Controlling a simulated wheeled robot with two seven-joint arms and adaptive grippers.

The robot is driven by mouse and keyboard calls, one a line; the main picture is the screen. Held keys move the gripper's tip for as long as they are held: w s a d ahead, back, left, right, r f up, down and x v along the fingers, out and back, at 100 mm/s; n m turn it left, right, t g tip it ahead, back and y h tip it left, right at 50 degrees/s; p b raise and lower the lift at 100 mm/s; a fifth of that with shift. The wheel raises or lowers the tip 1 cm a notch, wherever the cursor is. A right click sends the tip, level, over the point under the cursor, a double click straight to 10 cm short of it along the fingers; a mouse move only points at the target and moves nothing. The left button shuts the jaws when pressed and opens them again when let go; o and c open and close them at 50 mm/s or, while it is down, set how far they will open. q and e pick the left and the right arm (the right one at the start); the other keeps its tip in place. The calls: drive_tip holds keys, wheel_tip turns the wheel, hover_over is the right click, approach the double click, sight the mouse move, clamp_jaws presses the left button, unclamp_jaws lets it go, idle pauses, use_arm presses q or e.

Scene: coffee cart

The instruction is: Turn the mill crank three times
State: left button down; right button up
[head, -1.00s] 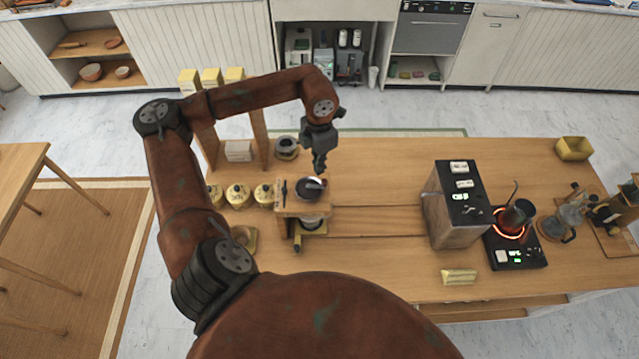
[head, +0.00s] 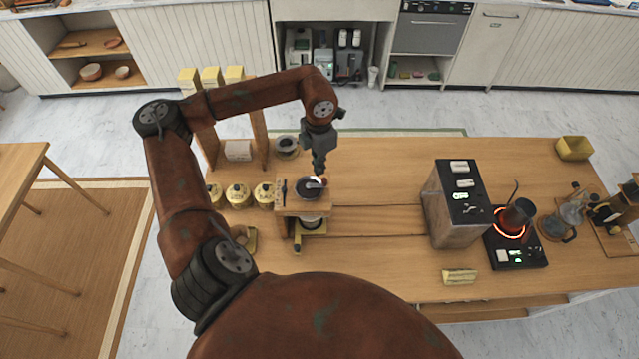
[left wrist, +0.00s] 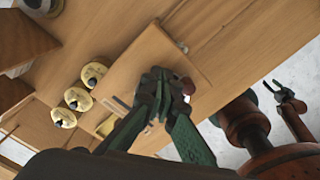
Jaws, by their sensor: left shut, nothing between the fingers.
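The mill (head: 302,207) is a wooden stand on the table with a dark round hopper (head: 306,190) on top. The crank knob (head: 324,181) is small and dark red, at the hopper's right side. It also shows in the left wrist view (left wrist: 188,86), just beside my fingertips. My left gripper (head: 319,172) points down over the mill top, shut and empty, close to the knob. In the left wrist view its dark green fingers (left wrist: 163,92) hide the hopper and most of the crank. I cannot tell whether they touch the knob. My right gripper (left wrist: 279,88) is open, away from the table.
Several yellow-lidded jars (head: 237,196) stand left of the mill, below a wooden shelf frame (head: 259,138). The table between mill and machine is mostly clear.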

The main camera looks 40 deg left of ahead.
use_arm(q)
drive_tip(key=shift+f+b, duration=1)
drive_tip(key=shift+f, duration=0.35)
drive_tip(key=shift+r, duration=0.2)
drive_tip(key=shift+r+p, duration=0.45)
drive_tip(key=shift+r, duration=0.25)
drive_tip(key=shift+d, duration=0.1)
